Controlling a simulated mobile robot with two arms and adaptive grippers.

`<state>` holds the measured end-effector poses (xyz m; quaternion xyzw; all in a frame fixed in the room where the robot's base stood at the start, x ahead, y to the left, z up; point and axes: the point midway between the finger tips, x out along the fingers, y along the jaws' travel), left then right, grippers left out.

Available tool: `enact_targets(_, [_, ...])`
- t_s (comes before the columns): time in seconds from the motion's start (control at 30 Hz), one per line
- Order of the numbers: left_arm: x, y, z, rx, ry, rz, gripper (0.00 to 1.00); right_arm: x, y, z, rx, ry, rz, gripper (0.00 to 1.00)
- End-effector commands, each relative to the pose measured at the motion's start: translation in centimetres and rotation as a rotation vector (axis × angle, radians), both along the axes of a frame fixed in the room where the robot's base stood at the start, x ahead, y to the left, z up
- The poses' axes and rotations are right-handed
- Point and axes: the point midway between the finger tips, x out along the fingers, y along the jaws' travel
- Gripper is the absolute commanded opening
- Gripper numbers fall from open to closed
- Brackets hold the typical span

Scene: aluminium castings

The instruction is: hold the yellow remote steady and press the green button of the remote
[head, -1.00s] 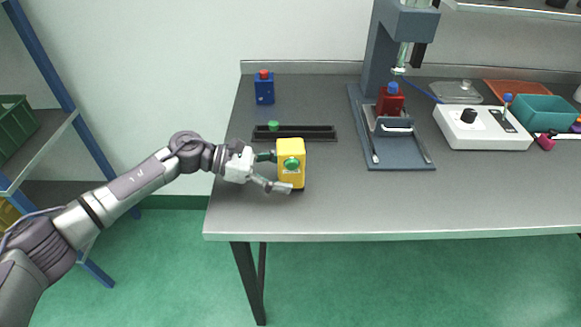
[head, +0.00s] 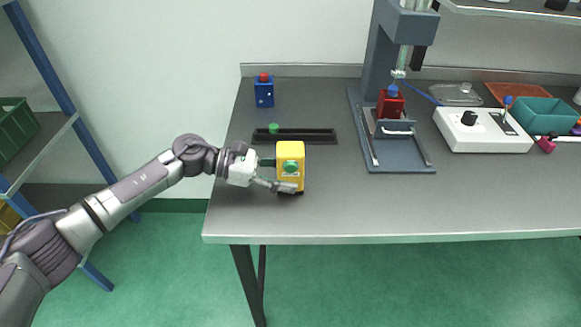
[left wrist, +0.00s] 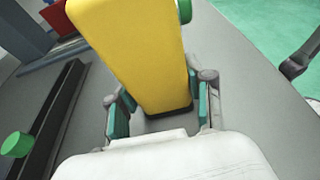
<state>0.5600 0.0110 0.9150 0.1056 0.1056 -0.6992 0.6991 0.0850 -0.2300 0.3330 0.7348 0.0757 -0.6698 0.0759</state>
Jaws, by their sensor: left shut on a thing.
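The yellow remote (head: 291,153) stands upright on the left part of the grey table, with its round green button (head: 290,167) on the face towards the head camera. My left gripper (head: 279,173) comes from the left and is shut on the remote, one finger on the far side and one on the near side. In the left wrist view the yellow remote (left wrist: 135,50) sits between the finger pads, and the green button (left wrist: 185,10) shows at its right edge. Nothing touches the button.
A black slotted rack (head: 305,136) with a green knob (head: 273,128) lies behind the remote. A blue box with a red top (head: 264,92) stands farther back. A press (head: 390,130) and a white control box (head: 482,131) stand to the right. The table front is clear.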

Motion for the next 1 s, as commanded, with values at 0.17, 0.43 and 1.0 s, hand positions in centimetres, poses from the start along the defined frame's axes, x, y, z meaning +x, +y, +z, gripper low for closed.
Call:
enact_targets(0.17, [0.01, 0.03, -0.02, 0.0, 0.0, 0.001, 0.32, -0.01, -0.11, 0.0, -0.001, 0.0, 0.001, 0.0])
enact_targets(0.43, [0.01, 0.04, -0.03, 0.001, 0.0, 0.001, 0.32, 0.0, -0.55, 0.0, -0.006, 0.001, 0.001, 0.0])
enact_targets(1.0, [0.02, 0.04, -0.04, 0.001, 0.0, 0.001, 0.32, 0.02, -0.69, 0.0, -0.008, 0.0, -0.001, 0.0])
